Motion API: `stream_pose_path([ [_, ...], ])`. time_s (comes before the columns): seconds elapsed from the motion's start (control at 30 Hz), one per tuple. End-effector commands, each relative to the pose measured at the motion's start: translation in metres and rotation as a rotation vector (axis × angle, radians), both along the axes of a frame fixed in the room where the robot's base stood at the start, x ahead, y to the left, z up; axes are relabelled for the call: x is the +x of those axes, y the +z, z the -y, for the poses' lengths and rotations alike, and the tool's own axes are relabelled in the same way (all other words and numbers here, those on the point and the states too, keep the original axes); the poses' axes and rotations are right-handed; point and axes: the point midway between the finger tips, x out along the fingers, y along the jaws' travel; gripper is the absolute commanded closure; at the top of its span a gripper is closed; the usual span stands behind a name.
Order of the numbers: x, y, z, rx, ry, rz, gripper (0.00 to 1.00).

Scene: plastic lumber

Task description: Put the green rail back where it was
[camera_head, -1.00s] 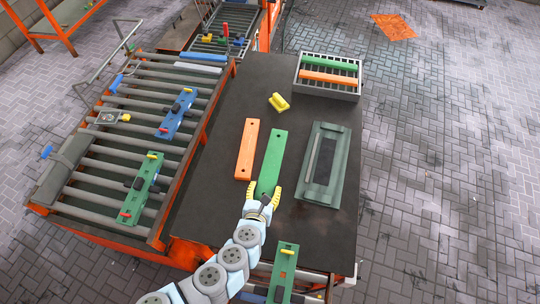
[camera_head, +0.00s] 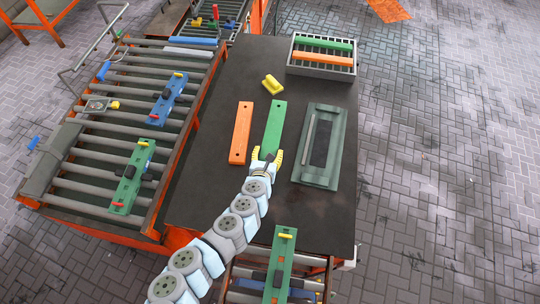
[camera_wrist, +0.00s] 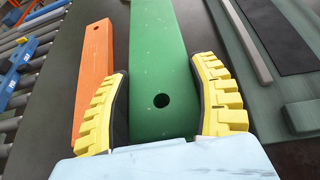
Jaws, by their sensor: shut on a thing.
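The green rail (camera_head: 274,127) is a long flat bar with a hole near its end. It is over the dark table between an orange rail and a dark green tray. It also fills the middle of the wrist view (camera_wrist: 160,65). My gripper (camera_head: 266,157) has its yellow fingers on both sides of the rail's near end, shut on it; the fingers also show in the wrist view (camera_wrist: 163,115). I cannot tell whether the rail touches the table. Another green bar (camera_head: 323,44) lies in the grey crate.
An orange rail (camera_head: 240,132) lies just left of the green rail. A dark green tray (camera_head: 335,118) with a grey bar is to the right. A yellow piece (camera_head: 271,84) and a grey crate (camera_head: 290,68) are behind. A roller conveyor (camera_head: 120,127) with blue and green assemblies stands left.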

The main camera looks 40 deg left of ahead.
Motion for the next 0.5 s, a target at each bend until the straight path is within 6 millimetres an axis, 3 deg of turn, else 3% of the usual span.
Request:
stream_pose_path([
  [0.13,0.010,-0.015,-0.006,-0.002,0.002,0.000,0.78],
  [0.5,0.020,-0.026,-0.013,0.003,0.003,0.000,0.78],
])
